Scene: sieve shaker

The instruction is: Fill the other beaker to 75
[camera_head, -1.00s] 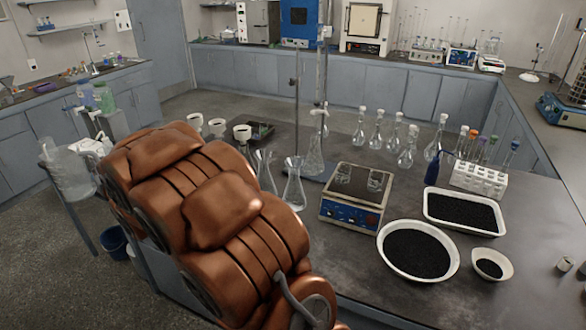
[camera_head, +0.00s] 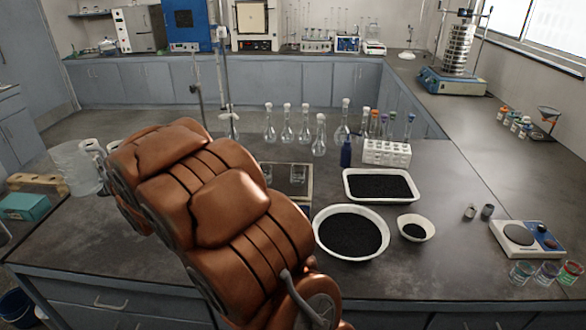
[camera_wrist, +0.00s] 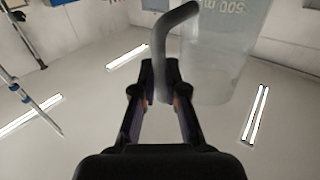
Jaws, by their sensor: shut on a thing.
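My gripper (camera_wrist: 160,88) is shut on the grey handle of a translucent graduated jug (camera_wrist: 218,55) in the wrist view. The jug also shows at the left of the head view (camera_head: 78,168), held beyond my arm. Its fill level cannot be told. Two small clear beakers stand on the balance in the middle of the bench: one (camera_head: 298,173) at the right edge of the pan, the other (camera_head: 267,172) close to my arm. My arm hides most of the balance (camera_head: 295,200). What the beakers hold is too small to tell.
Flasks (camera_head: 287,125), a test tube rack (camera_head: 387,153), a black-filled tray (camera_head: 380,198) and bowls (camera_head: 330,242) stand around the balance. A hotplate (camera_head: 512,250) and several glasses with coloured contents (camera_head: 521,280) are at the right. The right bench surface is partly clear.

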